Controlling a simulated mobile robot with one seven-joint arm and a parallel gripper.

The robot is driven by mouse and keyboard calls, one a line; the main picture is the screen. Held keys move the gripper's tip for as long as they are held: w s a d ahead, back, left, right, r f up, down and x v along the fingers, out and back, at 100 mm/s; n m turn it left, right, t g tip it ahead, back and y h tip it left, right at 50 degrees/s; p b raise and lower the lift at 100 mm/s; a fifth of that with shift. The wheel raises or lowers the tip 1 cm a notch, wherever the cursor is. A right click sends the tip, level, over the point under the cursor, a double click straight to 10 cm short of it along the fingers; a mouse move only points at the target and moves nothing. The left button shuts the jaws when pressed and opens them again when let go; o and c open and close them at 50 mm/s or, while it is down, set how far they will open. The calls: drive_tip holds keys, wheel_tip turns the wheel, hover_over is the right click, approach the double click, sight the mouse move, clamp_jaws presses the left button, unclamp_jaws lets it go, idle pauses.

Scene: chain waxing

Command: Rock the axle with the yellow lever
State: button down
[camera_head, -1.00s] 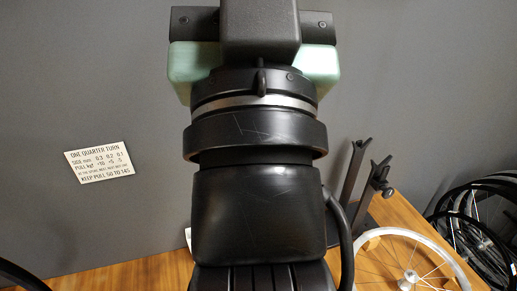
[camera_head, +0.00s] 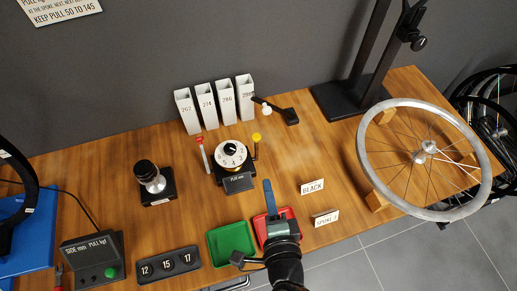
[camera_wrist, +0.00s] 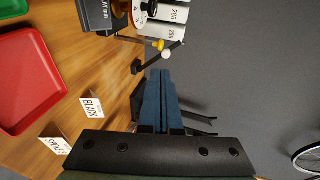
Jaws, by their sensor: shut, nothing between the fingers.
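The yellow lever (camera_head: 256,138) has a yellow knob on a dark arm. It stands at the right side of a round numbered dial unit (camera_head: 231,157); a red-handled lever (camera_head: 201,150) is on the unit's left. In the wrist view the yellow knob (camera_wrist: 158,44) shows just beyond my fingertips. My gripper (camera_head: 267,184) has blue fingers pressed together and empty. In the head view it appears in front of the dial unit, apart from the lever. In the wrist view the shut fingers (camera_wrist: 159,72) point toward the yellow knob.
A white-knobbed black lever (camera_head: 288,115) is close behind the yellow one. White numbered boxes (camera_head: 226,105) stand behind the dial. Green (camera_head: 232,244) and red trays (camera_head: 290,214) lie at the front. A spoked wheel (camera_head: 480,190) is at right. Bare bench lies left of the black-topped post (camera_head: 152,181).

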drive_tip(key=shift+w, duration=0.1)
drive_tip(key=b, duration=0.1)
approach(257, 140)
drive_tip(key=x, duration=0.7)
drive_tip(key=shift+r, duration=0.1)
idle(0.3)
